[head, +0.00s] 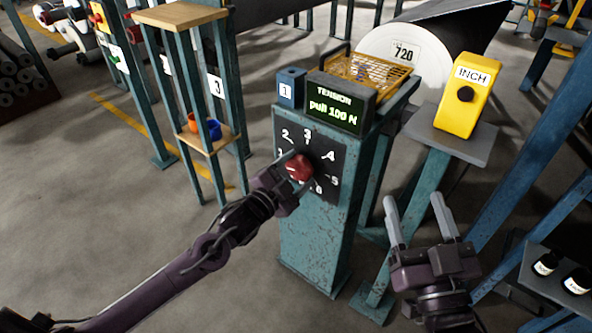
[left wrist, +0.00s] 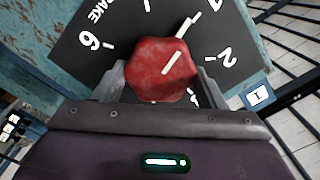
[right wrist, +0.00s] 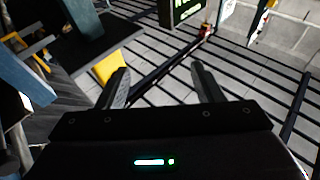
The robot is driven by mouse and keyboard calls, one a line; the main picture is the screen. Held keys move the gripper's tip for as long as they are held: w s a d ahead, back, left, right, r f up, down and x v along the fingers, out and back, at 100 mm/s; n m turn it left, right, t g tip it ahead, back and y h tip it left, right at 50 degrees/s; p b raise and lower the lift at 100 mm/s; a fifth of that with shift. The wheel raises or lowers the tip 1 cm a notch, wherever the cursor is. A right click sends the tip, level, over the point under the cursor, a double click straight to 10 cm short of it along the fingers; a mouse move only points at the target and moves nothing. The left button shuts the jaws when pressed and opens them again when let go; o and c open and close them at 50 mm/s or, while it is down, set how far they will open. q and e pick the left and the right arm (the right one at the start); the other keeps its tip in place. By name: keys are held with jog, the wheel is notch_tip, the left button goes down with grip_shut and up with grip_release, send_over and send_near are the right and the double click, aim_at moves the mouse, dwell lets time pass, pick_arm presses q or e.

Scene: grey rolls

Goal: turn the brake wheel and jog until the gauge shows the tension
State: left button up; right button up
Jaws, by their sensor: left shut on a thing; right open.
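The red brake wheel (head: 299,168) sits on a black numbered dial (head: 325,160) on the front of a teal post. My left gripper (head: 295,172) is shut on the wheel, with a finger on each side in the left wrist view (left wrist: 163,70). There, the wheel's white mark points up and right towards a tick; I cannot tell which number it meets. The gauge (head: 341,103) above reads "TENSION" and "pull 100 N" in green. The yellow INCH box (head: 480,93) has a black button (head: 466,94). My right gripper (head: 415,202) is open and empty, below and left of that box.
A blue block marked 1 (head: 290,88) and a yellow mesh basket (head: 368,76) stand beside the gauge. A large grey roll marked 720 (head: 400,55) is behind. A rack with orange and blue cups stands left. Bottles (head: 575,281) sit on a shelf at lower right.

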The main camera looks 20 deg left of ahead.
pick_arm(q)
jog(key=shift+n+p, duration=0.4)
jog(key=shift+p, duration=0.15)
pick_arm(e)
notch_tip(320, 180, down, 10)
jog(key=g+h, duration=0.2)
jog(key=g, duration=0.3)
jog(key=shift+s+a, duration=0.3)
jog(key=shift+s, duration=0.05)
pick_arm(q)
jog(key=o, duration=1)
jog(key=shift+s+a, duration=0.1)
jog(key=shift+s, duration=0.1)
jog(key=p+v, duration=0.1)
jog(key=v, duration=0.6)
jog(key=shift+s+p, duration=0.2)
jog(key=shift+p, duration=0.2)
pick_arm(e)
jog(key=s+f+g+h, duration=0.1)
jog(key=s+f+g, duration=0.2)
jog(key=f, duration=0.3)
jog(key=s+d+f+g+h, duration=0.1)
jog(key=s+f+g, duration=0.2)
jog(key=f, duration=0.3)
jog(key=shift+s+d+g, duration=0.2)
jog(key=shift+s+g, duration=0.2)
jog(key=shift+s, duration=0.2)
